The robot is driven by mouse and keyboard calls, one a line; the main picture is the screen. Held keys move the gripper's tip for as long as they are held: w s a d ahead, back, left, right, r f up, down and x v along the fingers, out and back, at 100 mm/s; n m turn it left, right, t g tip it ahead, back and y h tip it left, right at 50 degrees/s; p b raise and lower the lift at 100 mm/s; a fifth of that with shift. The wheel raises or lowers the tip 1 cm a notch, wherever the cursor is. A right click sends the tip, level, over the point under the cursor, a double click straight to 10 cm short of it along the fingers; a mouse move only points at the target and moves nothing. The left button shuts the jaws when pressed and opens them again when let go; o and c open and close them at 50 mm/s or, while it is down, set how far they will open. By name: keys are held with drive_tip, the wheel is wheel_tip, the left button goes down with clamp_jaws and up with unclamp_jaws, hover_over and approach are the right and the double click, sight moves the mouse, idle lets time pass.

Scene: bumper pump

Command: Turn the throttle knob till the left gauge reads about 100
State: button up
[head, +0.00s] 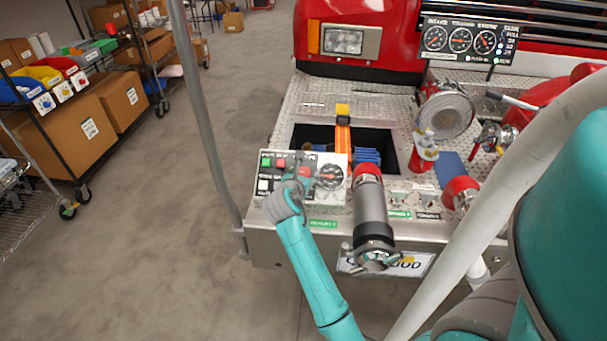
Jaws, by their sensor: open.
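The control panel (267,157) is a pale plate on the bumper with green, red and white buttons. A round black dial with red on it (331,177) sits at its right side and looks like the throttle knob. My gripper (305,174) is open over the panel, just left of this dial. It hides the panel's middle, and I cannot tell whether it touches anything. The left gauge (435,38) is the leftmost of three black dials on the gauge board (459,57) at the upper right. Its needle is too small to read.
A grey suction pipe with a red collar (369,210) juts out just right of the panel. A recess with an orange strap and blue hose (366,157) lies behind. A grey pole (205,110) rises at the left. Shelves with bins (75,68) stand far left; the floor between is clear.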

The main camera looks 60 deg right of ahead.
drive_tip(key=shift+w+d+f, duration=0.1)
drive_tip(key=shift+d+f, duration=0.1)
drive_tip(key=shift+d, duration=0.25)
drive_tip(key=c, duration=1.2)
drive_tip(key=shift+o, duration=0.2)
